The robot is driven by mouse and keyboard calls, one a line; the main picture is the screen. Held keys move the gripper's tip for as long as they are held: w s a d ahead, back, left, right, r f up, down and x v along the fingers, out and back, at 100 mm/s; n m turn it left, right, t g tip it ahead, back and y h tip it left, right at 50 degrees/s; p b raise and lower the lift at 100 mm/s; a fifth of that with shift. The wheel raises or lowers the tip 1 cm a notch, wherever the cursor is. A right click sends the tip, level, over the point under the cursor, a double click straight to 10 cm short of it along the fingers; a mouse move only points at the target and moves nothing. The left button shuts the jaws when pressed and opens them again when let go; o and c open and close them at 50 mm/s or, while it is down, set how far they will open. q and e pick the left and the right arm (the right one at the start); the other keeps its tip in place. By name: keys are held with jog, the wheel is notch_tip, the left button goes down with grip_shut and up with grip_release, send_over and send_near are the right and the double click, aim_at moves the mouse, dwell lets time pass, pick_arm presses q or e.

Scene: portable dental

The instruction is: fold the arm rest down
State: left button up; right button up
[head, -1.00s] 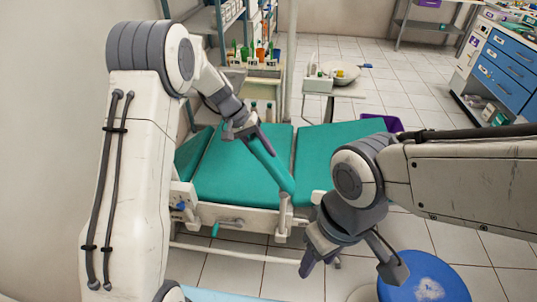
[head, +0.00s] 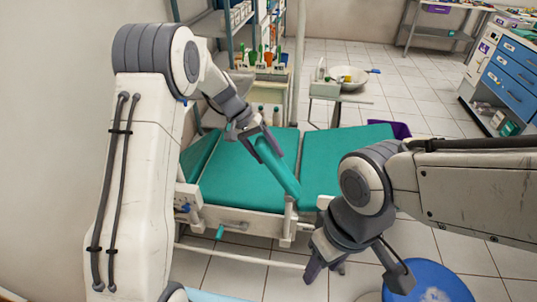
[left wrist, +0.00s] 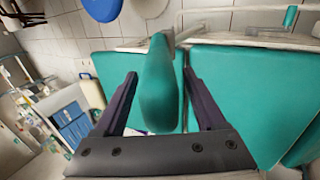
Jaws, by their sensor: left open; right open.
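The arm rest (head: 279,170) is a long teal pad on a pale post at the near side of the teal treatment chair (head: 240,180). In the head view it slants, its upper end at my left gripper and its lower end near the post. My left gripper (head: 265,150) is open at the upper end. In the left wrist view the arm rest (left wrist: 161,85) lies between the two spread fingers, with gaps visible on both sides. My right gripper (head: 355,273) is open and empty in front of the chair, to the right of the arm rest.
A blue round stool (head: 425,282) stands by my right gripper. A small side table (head: 338,92) with a bowl is behind the chair. Shelving (head: 225,20) stands at the back left, a blue drawer cabinet (head: 508,75) at the right. Tiled floor is open behind the chair.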

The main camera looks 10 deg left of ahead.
aim_at(258, 140)
pick_arm(q)
jog(key=v, duration=0.9)
jog(key=shift+a+r, duration=0.1)
jog(key=shift+r, duration=0.2)
